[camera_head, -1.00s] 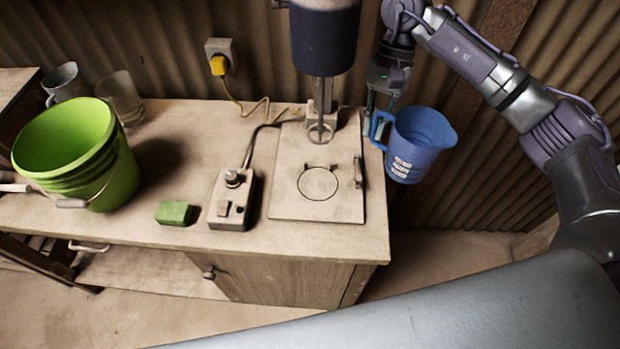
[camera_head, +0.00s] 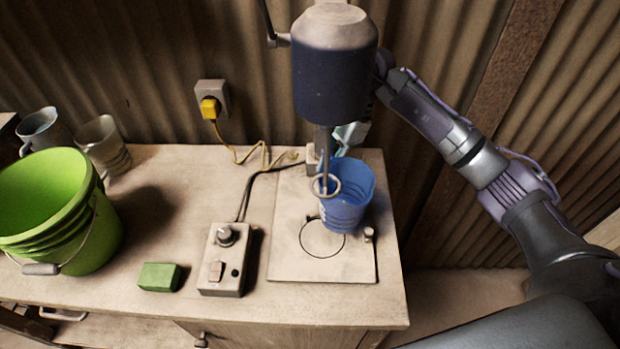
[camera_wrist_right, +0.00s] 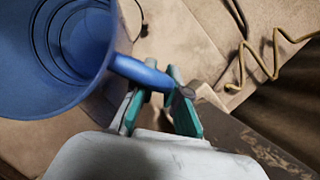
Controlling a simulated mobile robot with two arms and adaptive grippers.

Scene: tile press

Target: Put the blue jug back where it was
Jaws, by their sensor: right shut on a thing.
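The blue jug (camera_head: 349,203) is upright over the back right part of the pale base plate (camera_head: 290,265) of the mixer, partly behind the mixer's ring whisk (camera_head: 327,186). Whether it touches the plate I cannot tell. My right gripper (camera_wrist_right: 160,97) is shut on the blue jug's handle in the right wrist view, where the jug (camera_wrist_right: 60,50) looks empty. In the head view my right gripper (camera_head: 350,132) is mostly hidden behind the mixer (camera_head: 335,75). A circle is marked on the plate in front of the jug. My left gripper is not in view.
A green bucket (camera_head: 60,215) stands at the left, with a grey jug (camera_head: 45,130) and a glass-like cup (camera_head: 102,145) behind it. A green sponge (camera_head: 159,277) and a control box (camera_head: 225,260) lie left of the plate. A yellow cable (camera_head: 240,155) runs at the back.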

